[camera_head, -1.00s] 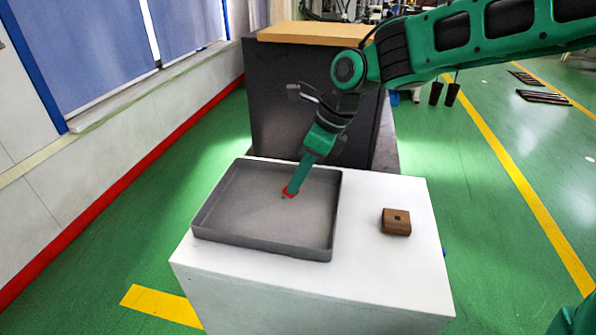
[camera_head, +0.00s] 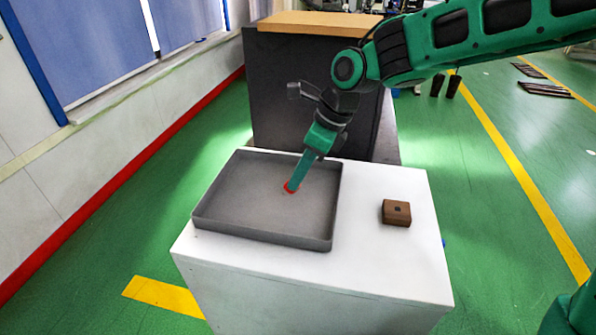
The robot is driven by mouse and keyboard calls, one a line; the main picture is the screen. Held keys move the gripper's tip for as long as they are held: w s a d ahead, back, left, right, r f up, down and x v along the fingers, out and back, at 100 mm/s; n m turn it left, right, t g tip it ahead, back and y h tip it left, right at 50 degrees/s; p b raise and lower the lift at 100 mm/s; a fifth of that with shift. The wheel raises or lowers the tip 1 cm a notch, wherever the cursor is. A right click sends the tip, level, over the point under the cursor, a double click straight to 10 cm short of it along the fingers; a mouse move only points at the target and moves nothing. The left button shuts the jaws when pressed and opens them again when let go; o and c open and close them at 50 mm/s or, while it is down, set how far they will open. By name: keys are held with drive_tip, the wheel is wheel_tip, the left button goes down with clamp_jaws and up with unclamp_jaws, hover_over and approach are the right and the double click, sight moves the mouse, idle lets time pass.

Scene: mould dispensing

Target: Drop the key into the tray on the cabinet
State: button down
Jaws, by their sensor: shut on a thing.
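A grey, low-walled tray (camera_head: 215,222) lies on the white cabinet (camera_head: 395,268), toward its left side. My gripper (camera_head: 291,186) points down over the middle of the tray, with a small red part at its tip. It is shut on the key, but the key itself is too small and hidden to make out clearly. I cannot tell whether the tip touches the tray floor. The rest of the tray looks empty.
A brown block (camera_head: 396,212) with a small dark square hole in its top sits on the cabinet, right of the tray. A dark cabinet with a wooden top (camera_head: 310,24) stands behind. The white top around the block is clear.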

drive_tip(key=c, duration=1.7)
unclamp_jaws()
drive_tip(key=v, duration=1)
drive_tip(key=shift+w+d+r, duration=0.15)
drive_tip(key=shift+r, duration=0.15)
drive_tip(key=s+d+f+n+t+h, duration=0.1)
drive_tip(key=s+d+f+n+h, duration=0.15)
drive_tip(key=d, duration=0.95)
drive_tip(key=s+d+f+n+h, duration=0.2)
drive_tip(key=d+f+n, duration=0.15)
drive_tip(key=d, duration=0.85)
drive_tip(key=s+d+f+n, duration=0.1)
drive_tip(key=s+d+n, duration=0.1)
drive_tip(key=s+d, duration=0.3)
drive_tip(key=s+d+f+n, duration=0.2)
drive_tip(key=s+d+n, duration=0.1)
drive_tip(key=s+d, duration=0.3)
drive_tip(key=s+d+f+n+g, duration=0.1)
drive_tip(key=s+d+n, duration=0.2)
drive_tip(key=s+d, duration=0.2)
drive_tip(key=shift+s+d+f, duration=0.1)
drive_tip(key=shift+s+d, duration=0.05)
drive_tip(key=shift+s, duration=0.75)
drive_tip(key=shift+s+d+f, duration=0.1)
drive_tip(key=shift+s+d, duration=0.05)
drive_tip(key=shift+s, duration=0.75)
